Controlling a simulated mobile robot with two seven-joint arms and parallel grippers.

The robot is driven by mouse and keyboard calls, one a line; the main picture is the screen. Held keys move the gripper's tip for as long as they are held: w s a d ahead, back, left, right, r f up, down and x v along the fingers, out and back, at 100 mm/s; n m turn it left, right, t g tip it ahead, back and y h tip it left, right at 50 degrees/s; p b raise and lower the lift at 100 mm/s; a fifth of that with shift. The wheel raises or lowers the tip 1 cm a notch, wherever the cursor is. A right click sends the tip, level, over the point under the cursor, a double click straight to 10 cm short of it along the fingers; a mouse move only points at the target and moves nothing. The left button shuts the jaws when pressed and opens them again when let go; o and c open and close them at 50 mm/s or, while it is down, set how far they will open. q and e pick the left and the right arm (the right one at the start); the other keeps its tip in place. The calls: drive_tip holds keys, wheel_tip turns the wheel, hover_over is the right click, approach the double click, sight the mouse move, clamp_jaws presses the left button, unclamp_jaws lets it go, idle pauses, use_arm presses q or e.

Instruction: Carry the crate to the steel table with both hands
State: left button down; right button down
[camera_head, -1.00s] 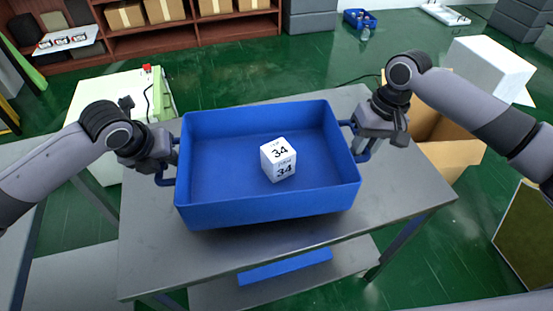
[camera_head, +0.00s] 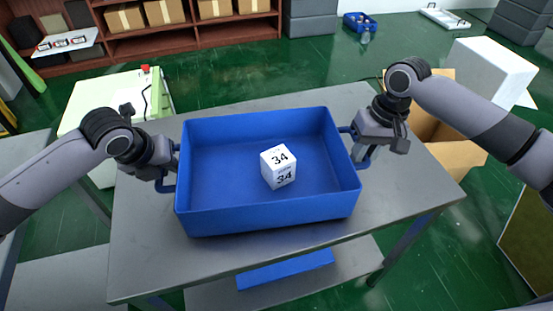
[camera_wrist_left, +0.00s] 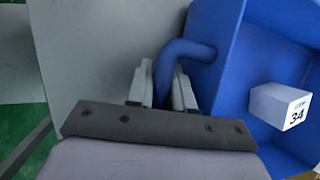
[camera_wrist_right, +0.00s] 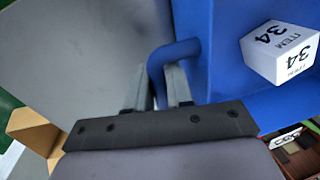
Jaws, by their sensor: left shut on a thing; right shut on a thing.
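The blue crate (camera_head: 265,213) is over the grey steel table (camera_head: 405,185), level, with a white cube (camera_head: 278,166) marked 34 inside it. Its underside is hidden, so I cannot tell whether it touches the tabletop. My left gripper (camera_head: 167,172) is shut on the crate's left handle; the blue handle (camera_wrist_left: 185,50) shows between its fingers in the left wrist view. My right gripper (camera_head: 361,152) is shut on the right handle (camera_wrist_right: 172,52), which shows between its fingers in the right wrist view. The cube also shows in both wrist views.
A blue item (camera_head: 285,269) lies on the table's lower shelf. An open cardboard box (camera_head: 452,140) stands right of the table, and a white cabinet (camera_head: 85,108) behind it at left. The tabletop around the crate is bare.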

use_arm(q)
drive_tip(key=shift+a+f+b, duration=0.15)
drive_tip(key=shift+f+b, duration=0.25)
drive_tip(key=shift+f, duration=0.1)
use_arm(e)
drive_tip(key=shift+d+f, duration=0.15)
drive_tip(key=shift+f, duration=0.4)
use_arm(q)
drive_tip(key=c, duration=1)
unclamp_jaws()
use_arm(e)
drive_tip(key=c, duration=1)
unclamp_jaws()
use_arm(q)
drive_tip(key=shift+r, duration=0.2)
use_arm(e)
drive_tip(key=shift+r, duration=0.4)
use_arm(q)
drive_tip(key=v, duration=1.1)
drive_tip(key=shift+s+r, duration=0.15)
drive_tip(key=shift+r, duration=0.1)
use_arm(e)
wheel_tip(320, 180, up, 11)
drive_tip(key=d, duration=0.2)
